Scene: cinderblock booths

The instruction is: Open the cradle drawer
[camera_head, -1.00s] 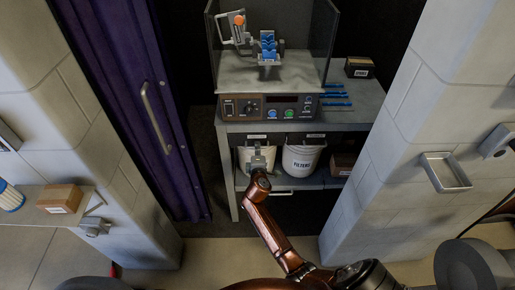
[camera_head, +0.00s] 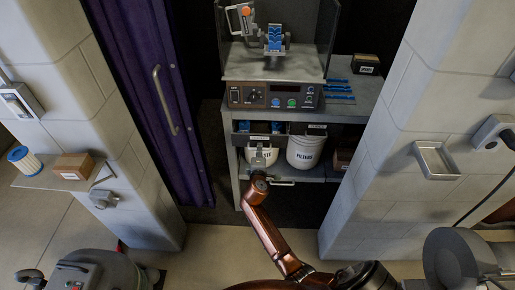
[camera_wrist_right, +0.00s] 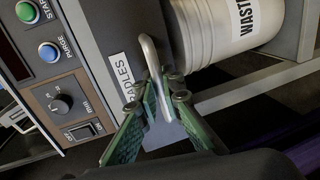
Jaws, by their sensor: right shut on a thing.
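The cradle drawer (camera_head: 243,140) is in the bench, under the front panel of the machine. It stands partly open, and blue cradles (camera_head: 277,127) show inside it. In the right wrist view its front (camera_wrist_right: 95,25) bears a label (camera_wrist_right: 124,72) of which "DLES" can be read. My right gripper (camera_head: 261,157) is at the drawer front. In the wrist view its green fingers (camera_wrist_right: 168,98) are closed around the pale bar handle (camera_wrist_right: 150,55). My left gripper is not in view.
The machine's control panel (camera_head: 275,97) is above the drawer. A purple door (camera_head: 145,90) is at the left, and block walls (camera_head: 410,130) flank the bench. Floor shows in front of the bench.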

